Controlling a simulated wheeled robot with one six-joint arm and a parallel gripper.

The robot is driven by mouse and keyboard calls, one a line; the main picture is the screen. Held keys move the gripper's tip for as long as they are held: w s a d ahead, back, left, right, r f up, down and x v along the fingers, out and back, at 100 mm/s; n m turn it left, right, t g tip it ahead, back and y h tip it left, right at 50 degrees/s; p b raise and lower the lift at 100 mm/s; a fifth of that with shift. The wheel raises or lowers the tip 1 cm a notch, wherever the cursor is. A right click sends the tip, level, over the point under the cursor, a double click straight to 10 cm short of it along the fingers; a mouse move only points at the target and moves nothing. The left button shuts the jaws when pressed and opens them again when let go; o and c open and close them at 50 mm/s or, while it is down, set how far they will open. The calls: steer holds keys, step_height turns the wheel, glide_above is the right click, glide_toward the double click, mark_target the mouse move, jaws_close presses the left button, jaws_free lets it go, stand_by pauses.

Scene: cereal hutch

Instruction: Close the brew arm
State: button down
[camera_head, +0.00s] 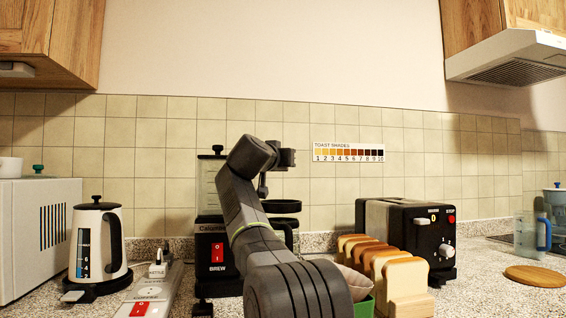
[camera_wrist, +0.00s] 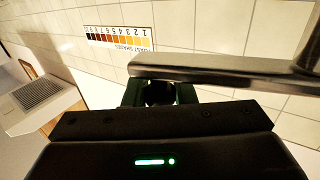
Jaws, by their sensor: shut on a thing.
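The coffee maker (camera_head: 211,245) stands on the counter in the head view, with a red BREW switch on its front. A black ring-shaped holder (camera_head: 281,206) sits at its right, above a carafe mostly hidden behind my arm. In the wrist view, the brew arm (camera_wrist: 225,69) appears as a grey bar running across to a post at the right. My gripper (camera_wrist: 160,95) is shut on a dark, rounded part at the bar's near end, apparently its knob. In the head view my gripper (camera_head: 283,158) is high above the holder, and my wrist hides most of the brew arm.
A toaster (camera_head: 405,232) and bread slices (camera_head: 395,274) stand right of my arm. A white kettle (camera_head: 97,245) and a switched power strip (camera_head: 150,294) are at left. A shade chart (camera_head: 348,147) hangs behind. Free air surrounds my gripper above the counter.

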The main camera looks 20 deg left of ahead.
stand_by(0.3)
steer(key=c, duration=1.2)
jaws_free()
steer(key=shift+w, duration=0.1)
steer(key=w+a+n+g+y+p, duration=0.1)
steer(key=n+y+p, duration=0.1)
steer(key=p, duration=0.3)
steer(key=w+a+n+y+p, duration=0.1)
steer(key=w+n+y+p, duration=0.1)
steer(key=y+p, duration=0.2)
steer(key=w+a+n+g+y+p, duration=0.1)
steer(key=a+n+y+p, duration=0.1)
steer(key=p, duration=0.4)
steer(key=shift+w+a+r+g+y, duration=0.15)
steer(key=shift+r+g+y, duration=0.15)
steer(key=shift+y, duration=0.3)
steer(key=p, duration=0.4)
steer(key=shift+w+a+n, duration=0.2)
steer(key=shift+n, duration=0.2)
steer(key=y+p, duration=0.1)
steer(key=p, duration=0.5)
steer(key=shift+w+a+g, duration=0.1)
steer(key=shift+a+g, duration=0.05)
steer(key=shift+g, duration=0.25)
steer(key=p, duration=0.5)
steer(key=shift+n+y+p, duration=0.3)
steer(key=shift+n+y, duration=0.1)
